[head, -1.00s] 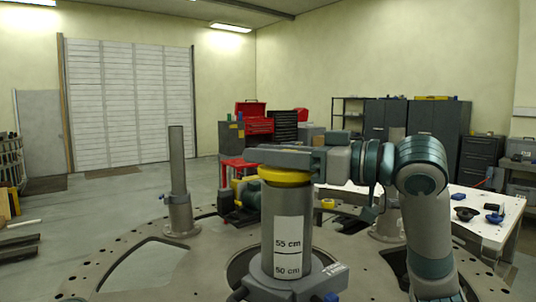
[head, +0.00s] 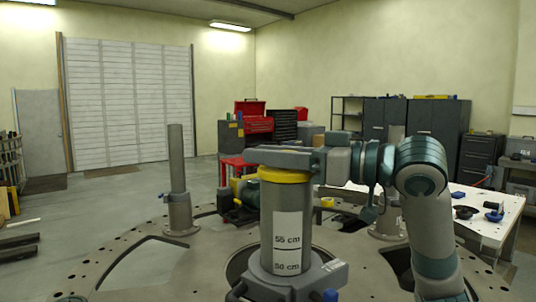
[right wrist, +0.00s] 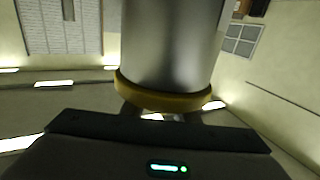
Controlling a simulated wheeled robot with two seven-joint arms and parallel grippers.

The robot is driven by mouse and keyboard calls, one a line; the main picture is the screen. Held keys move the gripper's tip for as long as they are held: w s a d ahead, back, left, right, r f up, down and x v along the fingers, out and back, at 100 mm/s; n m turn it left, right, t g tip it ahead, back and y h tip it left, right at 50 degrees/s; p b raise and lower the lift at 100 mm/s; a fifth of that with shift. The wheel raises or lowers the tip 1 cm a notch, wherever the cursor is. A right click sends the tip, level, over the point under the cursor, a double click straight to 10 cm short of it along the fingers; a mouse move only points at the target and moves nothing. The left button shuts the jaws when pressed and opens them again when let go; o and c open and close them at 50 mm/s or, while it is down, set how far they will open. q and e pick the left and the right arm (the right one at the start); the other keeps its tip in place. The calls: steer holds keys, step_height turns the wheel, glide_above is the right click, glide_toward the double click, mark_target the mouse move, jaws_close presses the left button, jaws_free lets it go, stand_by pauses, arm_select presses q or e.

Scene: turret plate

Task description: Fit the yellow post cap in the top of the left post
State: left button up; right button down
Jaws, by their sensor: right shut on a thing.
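The yellow post cap (head: 285,175) is at the top of the thick grey near post (head: 269,215), which bears a white label reading 55 cm and 50 cm. Its yellow rim looks level and touches the post top. My right gripper (head: 284,158) lies across the cap from above and is shut on it. In the right wrist view the yellow rim (right wrist: 165,98) circles the end of the metal post (right wrist: 170,45). The cap's underside and its depth in the post are hidden. A thinner bare post (head: 177,165) stands farther left. My left gripper is out of view.
A perforated turret plate (head: 130,236) with large openings surrounds the posts. A third post (head: 390,215) stands behind my right arm. A white worktop (head: 475,226) with small tools is at right. A red toolbox (head: 258,124) and dark cabinets line the back.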

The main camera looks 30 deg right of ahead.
steer(key=shift+f, duration=0.2)
steer(key=c, duration=1.7)
jaws_free()
steer(key=shift+r, duration=0.1)
steer(key=shift+o, duration=0.2)
steer(key=shift+s, duration=0.1)
steer(key=shift+b+v, duration=1.3)
steer(key=shift+v, duration=1.3)
steer(key=b+v, duration=0.3)
steer(key=v, duration=0.2)
steer(key=shift+s+d, duration=0.2)
steer(key=shift+s, duration=0.1)
